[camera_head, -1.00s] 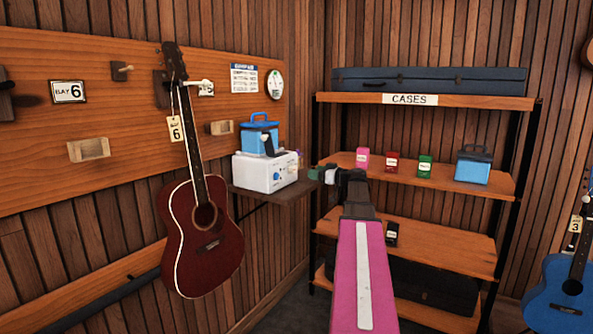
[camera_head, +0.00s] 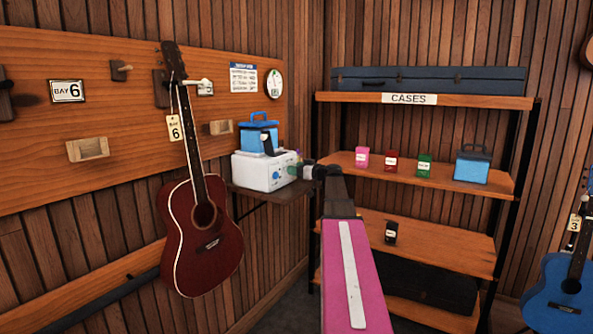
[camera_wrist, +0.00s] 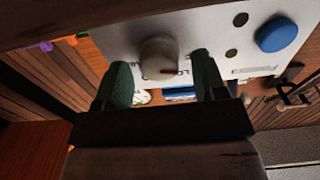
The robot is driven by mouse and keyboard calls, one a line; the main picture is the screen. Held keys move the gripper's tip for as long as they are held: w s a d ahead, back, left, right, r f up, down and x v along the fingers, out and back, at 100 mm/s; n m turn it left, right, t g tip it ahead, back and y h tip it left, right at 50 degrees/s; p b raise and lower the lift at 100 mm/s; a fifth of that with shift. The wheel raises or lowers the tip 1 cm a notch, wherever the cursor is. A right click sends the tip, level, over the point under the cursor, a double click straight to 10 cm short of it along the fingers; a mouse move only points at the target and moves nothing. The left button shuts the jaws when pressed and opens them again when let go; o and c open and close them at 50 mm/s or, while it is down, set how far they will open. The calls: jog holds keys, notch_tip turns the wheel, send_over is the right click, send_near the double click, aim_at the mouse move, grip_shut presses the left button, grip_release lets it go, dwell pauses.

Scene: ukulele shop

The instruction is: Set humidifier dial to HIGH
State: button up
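The humidifier (camera_head: 258,172) is a white box on a small wall shelf, with a blue tank on top. Its front panel (camera_wrist: 215,30) fills the top of the wrist view. My gripper (camera_wrist: 162,80) is open, with one green finger on each side of the dial and visible gaps between. In the head view my gripper (camera_head: 298,170) is at the humidifier's right front, and the dial is hard to make out.
The small shelf (camera_head: 281,192) under the humidifier is narrow. A red guitar (camera_head: 203,225) hangs to its left. The cases rack (camera_head: 420,177) stands to the right with small boxes and a blue container (camera_head: 472,167).

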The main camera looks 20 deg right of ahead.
jog(key=c, duration=0.8)
jog(key=shift+c, duration=0.2)
